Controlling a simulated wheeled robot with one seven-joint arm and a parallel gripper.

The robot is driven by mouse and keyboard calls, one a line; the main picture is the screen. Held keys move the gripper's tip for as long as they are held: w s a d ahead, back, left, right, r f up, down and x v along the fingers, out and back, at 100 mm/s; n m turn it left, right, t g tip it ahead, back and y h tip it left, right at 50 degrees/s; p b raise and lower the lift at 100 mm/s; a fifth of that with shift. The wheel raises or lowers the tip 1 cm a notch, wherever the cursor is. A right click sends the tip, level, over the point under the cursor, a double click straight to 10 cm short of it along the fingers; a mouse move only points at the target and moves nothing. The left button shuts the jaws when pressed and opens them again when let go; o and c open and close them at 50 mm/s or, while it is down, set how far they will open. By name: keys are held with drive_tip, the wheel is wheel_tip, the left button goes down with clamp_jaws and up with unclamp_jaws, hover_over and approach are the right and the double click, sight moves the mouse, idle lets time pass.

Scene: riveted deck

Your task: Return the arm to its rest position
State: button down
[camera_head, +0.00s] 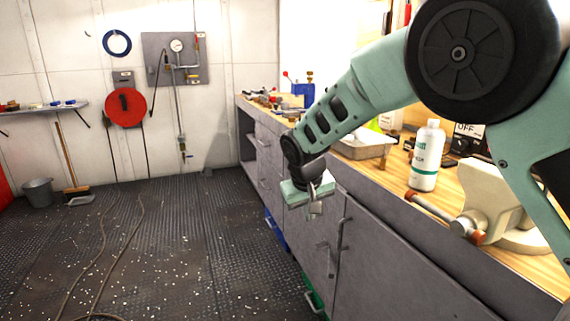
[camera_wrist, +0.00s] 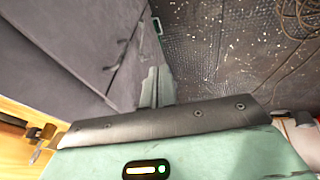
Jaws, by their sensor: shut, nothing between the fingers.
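My arm reaches from the right side of the head view, out past the front edge of the workbench (camera_head: 468,272). My gripper (camera_head: 315,210) hangs at its end, pointing down in front of the grey cabinet doors, and looks empty. In the wrist view the fingers of my gripper (camera_wrist: 157,86) are together, with the cabinet front (camera_wrist: 75,45) on the left and the dark deck floor (camera_wrist: 225,50) beyond. The arm hides part of the bench top and the wall behind it.
A white bottle (camera_head: 426,157), a vise (camera_head: 490,205) and a metal tray (camera_head: 362,147) stand on the bench near my arm. Cabinet handles (camera_head: 343,233) stick out close to the gripper. The floor (camera_head: 170,250) to the left is open, with a hose (camera_head: 98,255) lying on it.

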drive_tip(key=s+d+r+n+g+y, duration=0.1)
drive_tip(key=s+d, duration=0.2)
drive_tip(key=s, duration=1)
drive_tip(key=s+d+r+n+g, duration=0.1)
drive_tip(key=s+d+n+g, duration=0.1)
drive_tip(key=s, duration=1)
drive_tip(key=s+d+n+g+y, duration=0.1)
drive_tip(key=s+d, duration=0.2)
drive_tip(key=s, duration=1)
wheel_tip(320, 180, up, 18)
drive_tip(key=p, duration=1.8)
drive_tip(key=shift+s+r, duration=0.15)
drive_tip(key=shift+r, duration=0.1)
drive_tip(key=shift+a, duration=0.1)
